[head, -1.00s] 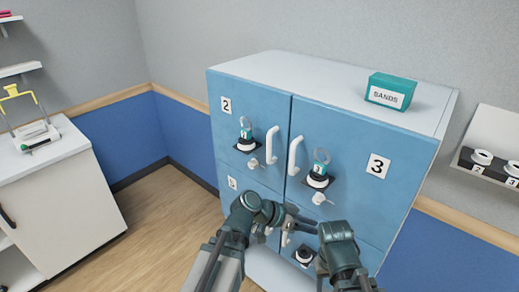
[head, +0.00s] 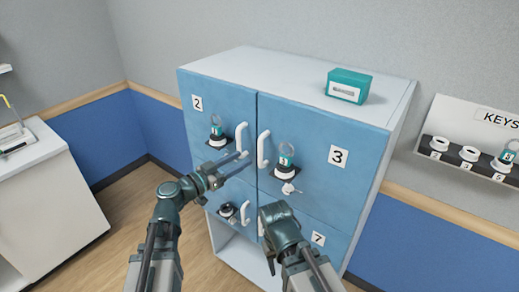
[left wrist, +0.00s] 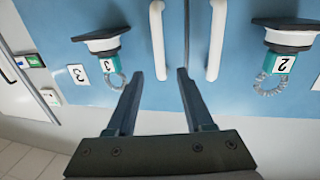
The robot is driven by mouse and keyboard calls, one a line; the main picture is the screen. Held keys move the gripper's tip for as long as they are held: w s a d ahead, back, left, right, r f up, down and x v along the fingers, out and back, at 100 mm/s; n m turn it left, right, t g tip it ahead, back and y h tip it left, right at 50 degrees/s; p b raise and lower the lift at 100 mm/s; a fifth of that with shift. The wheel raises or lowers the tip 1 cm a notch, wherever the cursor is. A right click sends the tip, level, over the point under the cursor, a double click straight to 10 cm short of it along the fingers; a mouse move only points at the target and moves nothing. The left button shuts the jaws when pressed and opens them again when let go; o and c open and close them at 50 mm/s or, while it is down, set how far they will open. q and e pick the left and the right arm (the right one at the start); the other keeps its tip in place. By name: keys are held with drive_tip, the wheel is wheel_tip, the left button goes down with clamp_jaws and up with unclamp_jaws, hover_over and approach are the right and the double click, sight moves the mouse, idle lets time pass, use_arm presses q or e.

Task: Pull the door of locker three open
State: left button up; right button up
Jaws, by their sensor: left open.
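Locker three's blue door (head: 312,130) is closed, with a white vertical handle (head: 263,148) on its left edge. A teal key tag (head: 286,152) hangs at its round lock, with a small white knob below. My left gripper (head: 242,158) is open in front of the cabinet, near the lower ends of handles two and three. In the left wrist view, which is upside down, handle three (left wrist: 157,38) lines up with the gap between the open fingers (left wrist: 158,76); contact cannot be told. My right arm is low in front of the cabinet; its fingers are not clear.
Locker two's handle (head: 241,137) stands close beside handle three. A teal box (head: 348,86) sits on the cabinet top. A key rack (head: 468,155) is on the right wall. A white counter (head: 45,205) stands at the left, with open floor between.

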sight(259, 150)
use_arm(q)
drive_tip(key=x, duration=0.9)
drive_tip(key=shift+d, duration=0.1)
clamp_jaws()
idle(1.2)
